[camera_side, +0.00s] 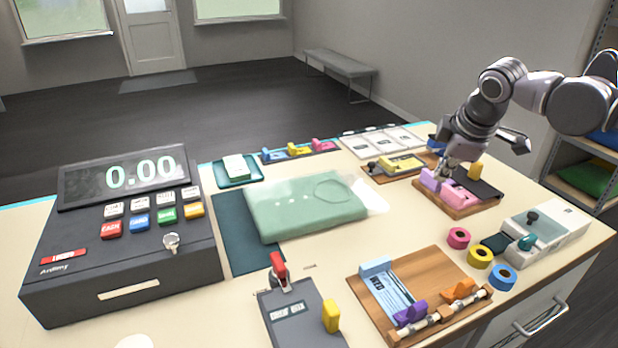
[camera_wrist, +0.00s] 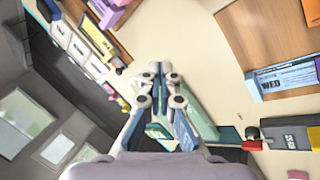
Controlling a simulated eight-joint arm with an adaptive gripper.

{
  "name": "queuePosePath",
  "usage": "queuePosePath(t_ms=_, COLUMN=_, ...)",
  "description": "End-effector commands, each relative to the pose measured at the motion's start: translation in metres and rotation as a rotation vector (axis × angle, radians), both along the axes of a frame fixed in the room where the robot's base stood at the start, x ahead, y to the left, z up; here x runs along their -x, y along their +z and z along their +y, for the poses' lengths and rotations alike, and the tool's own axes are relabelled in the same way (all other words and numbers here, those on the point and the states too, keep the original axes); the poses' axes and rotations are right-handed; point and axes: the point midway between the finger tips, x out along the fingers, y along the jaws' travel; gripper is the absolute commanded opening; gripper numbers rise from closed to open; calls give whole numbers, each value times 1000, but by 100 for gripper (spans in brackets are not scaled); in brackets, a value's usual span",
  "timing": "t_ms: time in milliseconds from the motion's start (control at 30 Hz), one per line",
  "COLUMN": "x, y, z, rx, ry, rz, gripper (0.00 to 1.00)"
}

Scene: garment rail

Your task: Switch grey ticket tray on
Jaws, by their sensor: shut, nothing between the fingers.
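A dark grey tray-like unit (camera_side: 303,332) stands at the front edge of the counter. It has a red lever (camera_side: 279,268) standing up at its back, a yellow block (camera_side: 331,316) on its right and small white labels too small to read. It also shows at the right of the wrist view (camera_wrist: 288,137), with the red knob (camera_wrist: 252,133) at its left. My gripper (camera_side: 445,170) is at the far right of the counter, beside the purple and pink blocks, well away from the grey unit. In the wrist view my gripper (camera_wrist: 160,68) is shut and empty.
A wooden ticket board (camera_side: 443,262) with a blue ticket lies right of the grey unit. A cash register (camera_side: 125,240) stands at left, a green folded garment (camera_side: 305,207) in the middle. Tape rolls (camera_side: 479,256) lie at right. Bare counter lies between garment and boards.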

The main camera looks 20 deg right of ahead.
Motion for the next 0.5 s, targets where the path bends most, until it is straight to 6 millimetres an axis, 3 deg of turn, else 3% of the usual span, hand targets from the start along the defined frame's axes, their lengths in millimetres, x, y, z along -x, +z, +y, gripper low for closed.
queuePosePath(t_ms=500, x=-108, y=10, z=39, rx=385, ry=453, rz=224, gripper=0)
